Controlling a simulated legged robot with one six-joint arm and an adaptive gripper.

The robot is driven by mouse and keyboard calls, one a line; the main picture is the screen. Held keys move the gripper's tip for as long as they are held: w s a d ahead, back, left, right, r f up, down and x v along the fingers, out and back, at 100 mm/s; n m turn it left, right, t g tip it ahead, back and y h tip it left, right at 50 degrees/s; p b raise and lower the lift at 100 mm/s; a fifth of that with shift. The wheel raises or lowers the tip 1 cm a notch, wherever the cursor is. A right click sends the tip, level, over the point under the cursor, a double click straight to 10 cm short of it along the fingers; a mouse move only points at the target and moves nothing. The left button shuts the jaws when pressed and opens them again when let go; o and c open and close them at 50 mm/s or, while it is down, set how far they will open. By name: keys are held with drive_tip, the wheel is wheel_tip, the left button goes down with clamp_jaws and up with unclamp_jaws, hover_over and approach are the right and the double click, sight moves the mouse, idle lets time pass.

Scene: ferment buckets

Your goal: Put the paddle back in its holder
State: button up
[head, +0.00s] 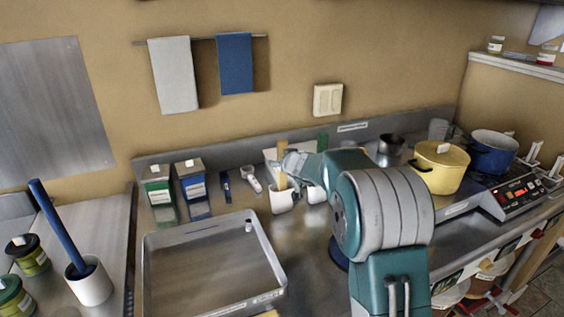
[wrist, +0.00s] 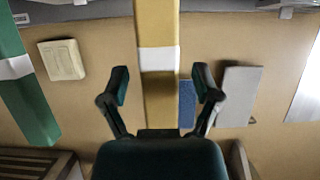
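A yellow paddle (head: 282,147) stands nearly upright in a white holder (head: 282,202) on the steel counter. My gripper (head: 288,165) is at its handle, above the holder. In the wrist view, the yellow handle with a white band (wrist: 159,60) runs between the two fingers of my gripper (wrist: 161,86). The fingers are open, with a gap on each side of the handle. A green paddle (head: 323,141) stands to the right by another white holder (head: 316,194), partly hidden by my arm; it also shows in the wrist view (wrist: 27,95). A blue paddle (head: 55,222) leans in a white holder (head: 90,285) at the left.
A large steel tray (head: 152,262) lies left of my arm. Green (head: 159,185) and blue (head: 191,180) boxes stand behind it. A yellow pot (head: 440,168) and a blue pot (head: 492,153) are at the right. Jars (head: 28,255) stand at the far left.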

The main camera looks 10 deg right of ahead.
drive_tip(key=v, duration=1.1)
drive_tip(key=shift+s+r, duration=0.15)
drive_tip(key=shift+s, duration=0.25)
idle(0.4)
drive_tip(key=s+a+r+n+g+y, duration=0.15)
drive_tip(key=s+a, duration=0.35)
drive_tip(key=s, duration=0.5)
drive_tip(key=s+a+r+g+y, duration=0.2)
drive_tip(key=s+a+r+g, duration=0.15)
drive_tip(key=s, duration=0.65)
drive_tip(key=s+d+f+m+g+h, duration=0.1)
drive_tip(key=s+d+f+m+h, duration=0.1)
drive_tip(key=s, duration=0.7)
drive_tip(key=s+d+f+m+g+h, duration=0.1)
drive_tip(key=s+d+f+h, duration=0.3)
drive_tip(key=s, duration=0.5)
drive_tip(key=shift+d+f+m+g, duration=0.25)
drive_tip(key=shift+d+m+g, duration=0.05)
drive_tip(key=shift+m+g, duration=0.1)
drive_tip(key=shift+s, duration=0.1)
